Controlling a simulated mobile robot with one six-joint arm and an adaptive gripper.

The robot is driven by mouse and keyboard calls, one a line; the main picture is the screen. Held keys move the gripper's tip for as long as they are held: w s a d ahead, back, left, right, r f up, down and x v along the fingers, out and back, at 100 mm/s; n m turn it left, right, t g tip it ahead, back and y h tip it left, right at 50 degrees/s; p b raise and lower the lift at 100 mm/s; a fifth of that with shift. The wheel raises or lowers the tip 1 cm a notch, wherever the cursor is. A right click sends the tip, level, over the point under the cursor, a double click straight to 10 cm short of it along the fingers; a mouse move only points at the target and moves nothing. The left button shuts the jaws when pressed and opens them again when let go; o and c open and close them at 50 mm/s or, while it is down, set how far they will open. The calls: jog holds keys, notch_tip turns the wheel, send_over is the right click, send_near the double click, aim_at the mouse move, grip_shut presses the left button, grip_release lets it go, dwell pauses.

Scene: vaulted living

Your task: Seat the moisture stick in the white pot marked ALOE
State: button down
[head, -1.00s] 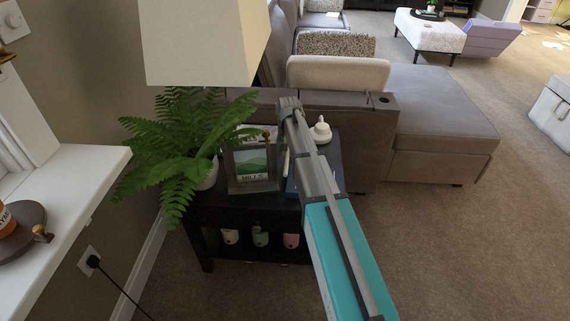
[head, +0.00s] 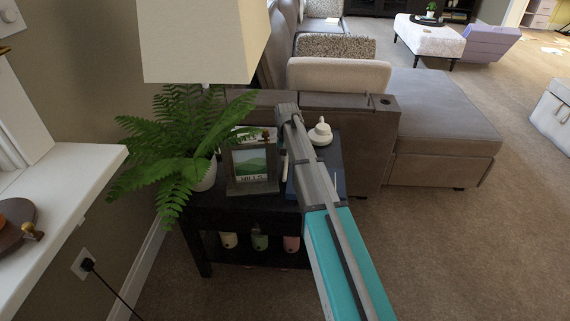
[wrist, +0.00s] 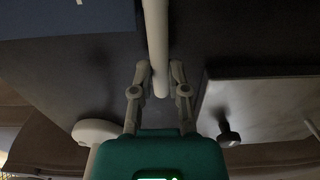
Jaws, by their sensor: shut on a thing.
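In the wrist view my gripper (wrist: 158,78) is shut on a pale, slender stick (wrist: 155,35), which runs from the top edge down between the fingers. A thin pale upright stick (head: 285,166) shows in the head view between the picture frame and my arm, and seems to be the same one. My arm hides the fingers there. No pot marked ALOE can be read. Cream (head: 229,240), green (head: 260,242) and pink (head: 291,243) containers stand low in the dark side table (head: 240,216); their markings are too small to read.
On the table top are a fern (head: 180,140) in a white pot (head: 206,177), a picture frame (head: 253,168), a white knobbed object (head: 320,133) and a blue flat item (wrist: 60,15). A lampshade (head: 200,40) hangs above. Carpet (head: 470,250) is clear at right.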

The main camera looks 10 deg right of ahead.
aim_at(287, 158)
jog(key=shift+f+b, duration=0.4)
jog(key=shift+f, duration=0.3)
jog(key=shift+f, duration=0.1)
jog(key=c, duration=0.6)
grip_release()
jog(key=shift+c, duration=0.2)
notch_tip(287, 158, up, 12)
jog(key=p, duration=1.2)
